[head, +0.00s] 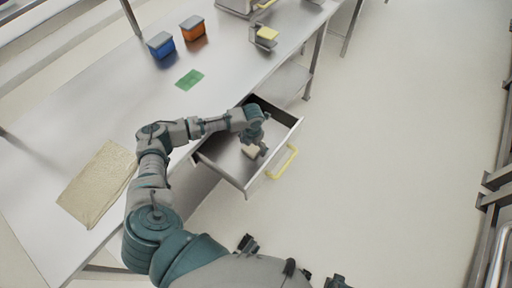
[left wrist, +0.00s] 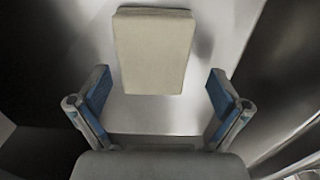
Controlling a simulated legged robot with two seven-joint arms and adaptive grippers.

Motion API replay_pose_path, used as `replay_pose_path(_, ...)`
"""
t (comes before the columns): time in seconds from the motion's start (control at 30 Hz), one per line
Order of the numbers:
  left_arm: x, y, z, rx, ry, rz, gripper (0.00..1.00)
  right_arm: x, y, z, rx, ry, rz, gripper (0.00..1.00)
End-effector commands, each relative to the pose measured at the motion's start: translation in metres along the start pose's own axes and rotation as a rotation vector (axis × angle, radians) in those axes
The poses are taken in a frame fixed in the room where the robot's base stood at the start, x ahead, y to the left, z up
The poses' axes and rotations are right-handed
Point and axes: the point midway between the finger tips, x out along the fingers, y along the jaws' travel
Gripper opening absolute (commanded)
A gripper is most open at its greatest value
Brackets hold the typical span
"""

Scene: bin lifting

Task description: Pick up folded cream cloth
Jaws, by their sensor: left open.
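The folded cream cloth (head: 250,152) is a small pale block on the floor of the open drawer (head: 222,155). My left gripper (head: 258,146) reaches down into the drawer, just above and beside the cloth. In the left wrist view the cloth (left wrist: 154,50) lies ahead of the open fingers, centred a little left of midway between them. The cloth's far edge is near the top of that view. My right gripper cannot be made out clearly.
The drawer has a yellow handle (head: 284,162) on its front. The metal table (head: 120,110) holds a large beige folded sheet (head: 97,184), a green cloth (head: 190,79), a blue bin (head: 161,45) and an orange bin (head: 193,29). Open floor lies right of the drawer.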

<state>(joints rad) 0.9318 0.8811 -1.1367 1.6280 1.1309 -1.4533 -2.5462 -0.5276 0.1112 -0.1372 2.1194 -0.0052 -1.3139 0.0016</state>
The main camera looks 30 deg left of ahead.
Motion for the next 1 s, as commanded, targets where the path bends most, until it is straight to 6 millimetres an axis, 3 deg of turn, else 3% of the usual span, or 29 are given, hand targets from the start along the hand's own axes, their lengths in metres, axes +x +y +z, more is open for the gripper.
replay_pose_path(0.1, 0.009, 0.002, -0.001, -0.001, 0.001, -0.001, 1.00, -0.005, -0.002, -0.001, 0.000, 0.001, 0.000, 0.00)
replay_pose_path(0.3, 0.007, -0.001, 0.000, 0.000, 0.000, 0.002, 1.00, -0.005, 0.000, -0.001, 0.001, 0.001, -0.002, 0.00)
replay_pose_path(0.37, 0.007, -0.002, 0.000, 0.000, 0.000, 0.004, 0.88, -0.005, 0.001, 0.000, 0.001, 0.001, -0.003, 0.00)
replay_pose_path(0.53, 0.006, -0.005, 0.000, 0.000, 0.000, 0.006, 0.45, -0.004, 0.001, -0.002, 0.001, 0.000, -0.001, 0.00)
replay_pose_path(0.87, 0.006, 0.000, 0.000, -0.001, -0.001, 0.001, 0.43, -0.004, 0.002, -0.002, 0.002, 0.001, 0.000, 0.00)
replay_pose_path(1.0, -0.012, 0.001, 0.001, -0.001, -0.005, 0.001, 0.43, 0.003, 0.000, -0.001, -0.001, 0.000, -0.004, 0.00)
